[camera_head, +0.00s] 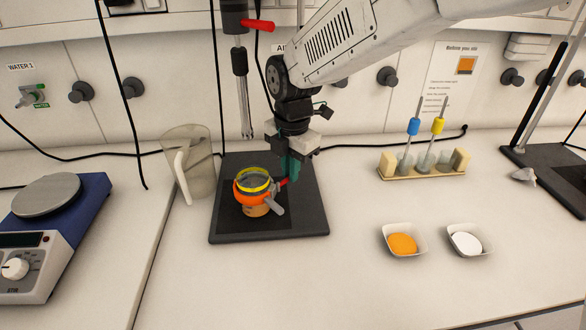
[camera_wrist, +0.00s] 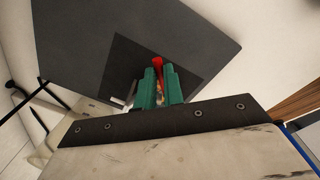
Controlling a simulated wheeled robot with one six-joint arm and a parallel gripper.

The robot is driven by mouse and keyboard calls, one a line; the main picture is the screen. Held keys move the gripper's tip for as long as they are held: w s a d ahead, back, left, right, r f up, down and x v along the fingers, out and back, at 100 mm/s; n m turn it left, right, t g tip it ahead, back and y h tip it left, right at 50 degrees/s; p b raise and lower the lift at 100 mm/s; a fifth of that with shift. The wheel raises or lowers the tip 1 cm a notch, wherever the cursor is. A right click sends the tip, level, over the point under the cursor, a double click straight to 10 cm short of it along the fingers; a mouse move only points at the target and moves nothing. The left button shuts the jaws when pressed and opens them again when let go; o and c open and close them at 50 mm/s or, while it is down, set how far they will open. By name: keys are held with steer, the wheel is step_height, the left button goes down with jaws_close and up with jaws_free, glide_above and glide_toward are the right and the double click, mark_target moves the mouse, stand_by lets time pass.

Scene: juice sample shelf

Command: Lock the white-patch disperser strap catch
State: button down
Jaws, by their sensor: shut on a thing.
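The disperser near the middle has a dark base plate (camera_head: 310,222) and a metal shaft (camera_head: 244,95) hanging above it. An orange strap (camera_head: 244,196) with a yellow ring (camera_head: 254,175) above it goes around a vessel on the plate, with a grey handle (camera_head: 274,205) at its front right. My gripper (camera_head: 289,172) points down at the right side of the strap. Its green fingers (camera_wrist: 160,88) are shut on a red lever (camera_wrist: 158,63), which looks like the strap catch. The lever also shows at the fingertips in the head view (camera_head: 284,182). A white patch cannot be made out clearly.
A clear pitcher (camera_head: 198,165) stands close left of the plate, and a hotplate stirrer (camera_head: 60,235) is at far left. A rack (camera_head: 425,174) with blue and yellow tools, two powder dishes (camera_head: 403,252) (camera_head: 467,246) and another dark stand base (camera_head: 555,170) are right. The front counter is clear.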

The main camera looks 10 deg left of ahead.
steer(key=n, duration=0.2)
steer(key=a+n, duration=0.1)
steer(key=n, duration=0.2)
steer(key=shift+w+a+n, duration=0.3)
steer(key=shift+w+a, duration=0.05)
steer(key=shift+a+n+g, duration=0.15)
steer(key=shift+a+n, duration=0.2)
steer(key=shift+n, duration=0.7)
steer(key=shift+a+n+g, duration=0.15)
steer(key=shift+a+n, duration=0.2)
steer(key=shift+n, duration=0.7)
steer(key=c, duration=1.5)
jaws_free()
steer(key=shift+s+a, duration=0.1)
steer(key=shift+d+r, duration=0.15)
steer(key=shift+r, duration=1.85)
steer(key=shift+d+r, duration=0.15)
steer(key=shift+r, duration=1.85)
